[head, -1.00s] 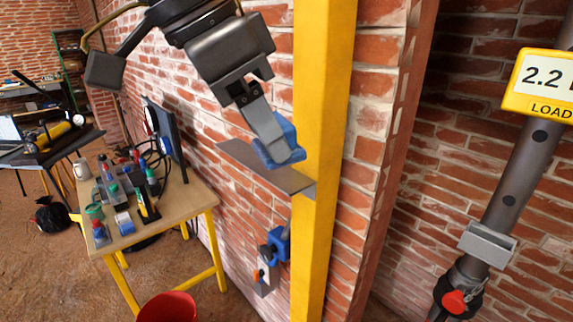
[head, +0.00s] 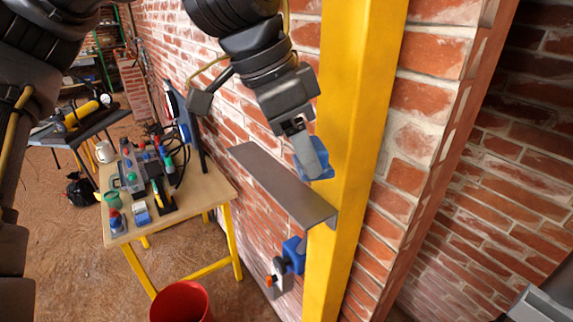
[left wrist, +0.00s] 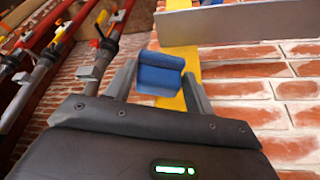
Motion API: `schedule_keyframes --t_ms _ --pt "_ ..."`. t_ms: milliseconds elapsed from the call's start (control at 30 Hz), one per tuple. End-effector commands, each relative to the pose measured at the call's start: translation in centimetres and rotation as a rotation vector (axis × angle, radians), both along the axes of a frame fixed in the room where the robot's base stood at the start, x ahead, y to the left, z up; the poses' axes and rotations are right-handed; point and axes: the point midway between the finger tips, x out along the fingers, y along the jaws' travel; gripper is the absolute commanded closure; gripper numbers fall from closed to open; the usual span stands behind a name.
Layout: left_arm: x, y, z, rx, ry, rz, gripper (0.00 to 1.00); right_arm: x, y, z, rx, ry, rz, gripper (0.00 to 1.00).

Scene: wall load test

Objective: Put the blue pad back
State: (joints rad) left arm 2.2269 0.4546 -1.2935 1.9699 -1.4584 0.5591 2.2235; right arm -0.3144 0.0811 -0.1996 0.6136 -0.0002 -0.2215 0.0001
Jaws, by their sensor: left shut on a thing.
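My left gripper (head: 306,150) is shut on the blue pad (head: 320,163) and holds it up in front of the yellow post (head: 352,150). In the left wrist view the pad (left wrist: 160,74) sits between the two grey fingers, with the post (left wrist: 190,72) behind it. A grey metal shelf (head: 280,184) juts from the post, below the pad in the head view; the pad looks clear of it. Part of the pad is hidden behind a finger in the head view.
A blue clamp (head: 292,254) sits on the post below the shelf. A wooden table (head: 190,196) with tools stands at left, a red bucket (head: 181,302) in front. The brick wall (head: 245,115) runs behind. Red pipes (left wrist: 55,50) show in the left wrist view.

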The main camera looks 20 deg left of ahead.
Motion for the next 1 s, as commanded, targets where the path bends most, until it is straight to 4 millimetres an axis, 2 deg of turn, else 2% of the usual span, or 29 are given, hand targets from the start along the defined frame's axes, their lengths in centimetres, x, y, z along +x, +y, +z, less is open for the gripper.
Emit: schedule_keyframes --t_ms 33,67,200,333,667,833,1000 --pt "1.1 0.9 0.1 -0.002 0.008 0.006 0.69 0.3 0.0 1.4 0.000 -0.004 0.000 0.25" --pt "1.7 1.3 -0.3 0.000 0.007 0.006 0.69 0.6 0.0 1.8 0.001 -0.008 0.000 0.25" --pt "3.5 2.6 -3.4 -0.001 0.006 0.003 0.69 2.0 0.1 2.6 0.002 -0.028 0.000 0.25" --pt "4.6 3.3 -5.1 -0.001 0.002 0.004 0.69 2.4 0.2 3.2 0.003 -0.033 0.000 0.25" --pt "5.4 4.0 -6.5 0.000 0.002 0.005 0.69 1.6 0.2 3.6 0.003 -0.022 0.000 0.25" --pt "5.6 4.1 -8.9 0.001 0.003 0.002 0.69 1.5 0.2 4.1 0.003 -0.021 0.000 0.25" --pt "5.5 4.1 -9.8 0.000 -0.001 0.004 0.69 1.5 0.2 4.2 0.003 -0.020 0.000 0.25"
